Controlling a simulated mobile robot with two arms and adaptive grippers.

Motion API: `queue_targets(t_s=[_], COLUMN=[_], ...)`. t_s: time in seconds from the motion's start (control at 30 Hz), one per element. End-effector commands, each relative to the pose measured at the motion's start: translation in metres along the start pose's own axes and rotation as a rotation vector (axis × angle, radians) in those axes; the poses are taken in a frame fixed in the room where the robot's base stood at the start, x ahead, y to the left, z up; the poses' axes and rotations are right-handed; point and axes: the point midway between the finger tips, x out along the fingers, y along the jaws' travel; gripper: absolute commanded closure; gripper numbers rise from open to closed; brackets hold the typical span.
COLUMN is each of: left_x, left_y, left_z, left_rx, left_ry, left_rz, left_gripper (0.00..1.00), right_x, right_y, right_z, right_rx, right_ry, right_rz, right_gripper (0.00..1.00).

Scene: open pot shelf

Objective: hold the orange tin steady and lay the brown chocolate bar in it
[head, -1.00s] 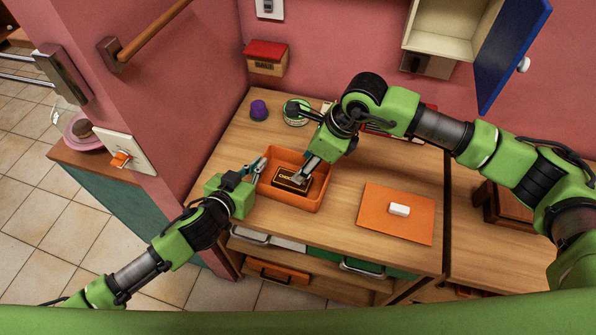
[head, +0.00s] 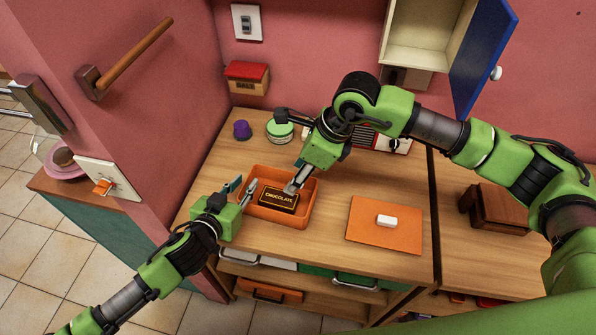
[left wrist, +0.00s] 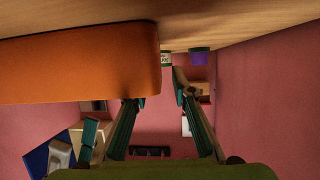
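The orange tin (head: 249,209) stands open on the wooden counter; its side fills the upper left of the left wrist view (left wrist: 80,68). The brown chocolate bar (head: 278,201) is inside the tin, lettering up, and looks nearly flat. My left gripper (head: 243,186) is at the tin's left end, fingers apart.
A purple cup (head: 242,129) and a round green-and-white tin (head: 280,131) stand behind. An orange board (head: 384,228) with a white block (head: 387,221) lies to the right. A red-lidded box (head: 247,78) is on the wall. The blue cabinet door (head: 484,55) hangs open.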

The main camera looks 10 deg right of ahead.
Motion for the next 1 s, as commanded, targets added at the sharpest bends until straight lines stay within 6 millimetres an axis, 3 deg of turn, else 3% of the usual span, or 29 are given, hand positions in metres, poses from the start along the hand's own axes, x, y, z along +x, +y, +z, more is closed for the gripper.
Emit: queue_targets(t_s=[0.17, 0.6, 0.8, 1.0], left_x=[-0.012, -0.095, -0.115, -0.12], left_y=[0.0, 0.0, 0.0, 0.0], left_z=[0.002, 0.002, 0.001, 0.0], left_rx=[-0.001, 0.001, -0.001, 0.0], left_ry=[-0.002, -0.003, -0.002, 0.0], left_rz=[0.001, 0.001, 0.0, -0.001], left_gripper=[0.76, 0.76, 0.76, 0.76], right_x=[0.0, 0.0, 0.0, 0.0], right_y=[0.0, 0.0, 0.0, 0.0], right_z=[0.0, 0.0, 0.0, 0.0], right_rx=[0.0, 0.0, 0.0, 0.0], right_ry=[0.0, 0.0, 0.0, 0.0], right_rz=[0.0, 0.0, 0.0, 0.0], right_gripper=[0.55, 0.55, 0.55, 0.55])
